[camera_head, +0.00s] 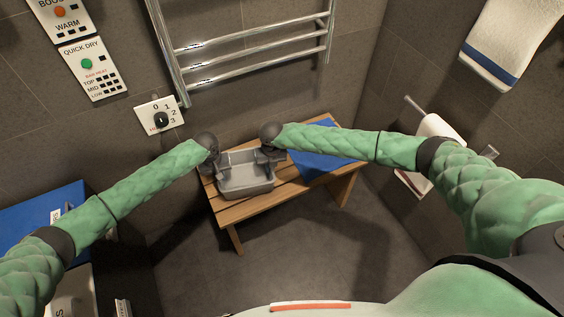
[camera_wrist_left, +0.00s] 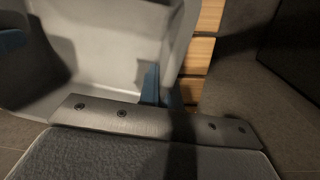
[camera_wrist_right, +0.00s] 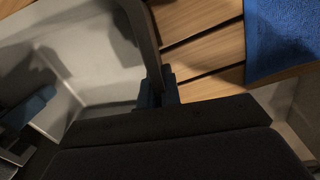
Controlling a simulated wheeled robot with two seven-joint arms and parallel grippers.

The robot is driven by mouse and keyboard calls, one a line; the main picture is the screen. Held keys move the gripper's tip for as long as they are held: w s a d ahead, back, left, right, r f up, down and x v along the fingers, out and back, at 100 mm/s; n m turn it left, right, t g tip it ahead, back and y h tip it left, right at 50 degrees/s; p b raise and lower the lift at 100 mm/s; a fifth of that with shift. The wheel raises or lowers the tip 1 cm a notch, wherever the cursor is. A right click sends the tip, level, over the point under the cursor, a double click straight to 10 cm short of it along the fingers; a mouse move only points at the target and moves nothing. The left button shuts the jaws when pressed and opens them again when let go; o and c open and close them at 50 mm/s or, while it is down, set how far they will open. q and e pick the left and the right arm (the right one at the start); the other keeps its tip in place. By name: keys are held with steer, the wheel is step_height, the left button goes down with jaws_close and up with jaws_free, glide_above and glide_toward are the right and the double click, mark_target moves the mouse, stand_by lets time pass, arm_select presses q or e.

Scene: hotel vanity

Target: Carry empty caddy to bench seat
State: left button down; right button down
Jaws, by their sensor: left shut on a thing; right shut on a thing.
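The caddy (camera_head: 247,181) is a light grey open tub and looks empty inside. It is over the left part of the wooden slatted bench (camera_head: 283,192); I cannot tell whether it rests on the slats. My left gripper (camera_head: 214,163) is shut on the caddy's left side. My right gripper (camera_head: 270,155) is shut on its far right side. In the left wrist view the caddy's inner wall (camera_wrist_left: 100,50) fills the upper left. In the right wrist view the caddy's rim passes between the blue finger pads, with its grey inside (camera_wrist_right: 85,60) at left.
A blue towel (camera_head: 322,160) lies on the right part of the bench. A chrome towel rail (camera_head: 250,50) hangs on the wall behind. A toilet roll (camera_head: 440,128) is on the right wall. A blue-topped unit (camera_head: 40,212) stands at left. The floor before the bench is clear.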

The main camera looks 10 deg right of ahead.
arm_select(q)
steer(key=shift+w+a+f, duration=0.1)
steer(key=shift+a+f, duration=0.25)
steer(key=shift+a, duration=0.05)
arm_select(e)
steer(key=shift+w+d+f, duration=0.1)
steer(key=shift+d+f, duration=0.25)
steer(key=shift+d, duration=0.05)
arm_select(q)
steer(key=c, duration=2)
jaws_free()
steer(key=shift+f, duration=0.1)
arm_select(e)
steer(key=c, duration=2)
jaws_free()
steer(key=shift+f, duration=0.1)
arm_select(q)
steer(key=o, duration=0.4)
arm_select(e)
steer(key=o, duration=0.4)
arm_select(q)
steer(key=shift+d, duration=0.2)
arm_select(e)
steer(key=shift+a, duration=0.2)
arm_select(q)
steer(key=shift+d, duration=0.1)
arm_select(e)
steer(key=shift+a, duration=0.1)
